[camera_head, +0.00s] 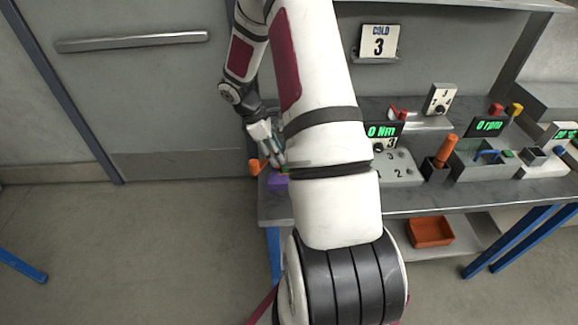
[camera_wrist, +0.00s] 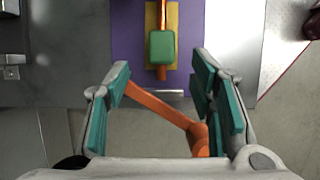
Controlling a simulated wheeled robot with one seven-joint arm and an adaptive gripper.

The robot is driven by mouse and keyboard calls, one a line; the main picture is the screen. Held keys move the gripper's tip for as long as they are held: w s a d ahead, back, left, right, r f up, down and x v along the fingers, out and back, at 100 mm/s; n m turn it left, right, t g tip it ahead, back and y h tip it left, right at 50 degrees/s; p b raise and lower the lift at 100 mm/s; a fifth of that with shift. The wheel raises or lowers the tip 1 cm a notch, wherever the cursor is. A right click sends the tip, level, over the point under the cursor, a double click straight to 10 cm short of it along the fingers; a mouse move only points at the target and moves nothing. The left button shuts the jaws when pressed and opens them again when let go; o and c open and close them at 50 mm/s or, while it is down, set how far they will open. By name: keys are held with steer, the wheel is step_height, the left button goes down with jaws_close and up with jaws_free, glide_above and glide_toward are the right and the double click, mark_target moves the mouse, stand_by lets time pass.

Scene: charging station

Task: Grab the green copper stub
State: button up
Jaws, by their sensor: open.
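A green block (camera_wrist: 162,46), which looks like the green copper stub, sits on a copper-orange bar (camera_wrist: 161,73) over a yellow plate (camera_wrist: 173,20). The plate lies on a purple surface (camera_wrist: 130,40). My gripper (camera_wrist: 160,78) is open and empty, with its teal-padded fingers on either side and just short of the block in the picture. In the head view my gripper (camera_head: 268,143) is at the bench's left end, above a purple patch (camera_head: 278,183). My arm hides most of that area there.
An orange lever (camera_wrist: 160,105) slants between my fingers, below the block. The bench (camera_head: 450,197) carries an orange-handled tool (camera_head: 446,151), meters and switches to the right. An orange bin (camera_head: 430,231) sits on the lower shelf. The floor at left is clear.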

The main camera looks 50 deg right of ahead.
steer(key=p+x, duration=0.1)
steer(key=x, duration=0.4)
steer(key=shift+s+a, duration=0.1)
steer(key=shift+c, duration=0.2)
jaws_close()
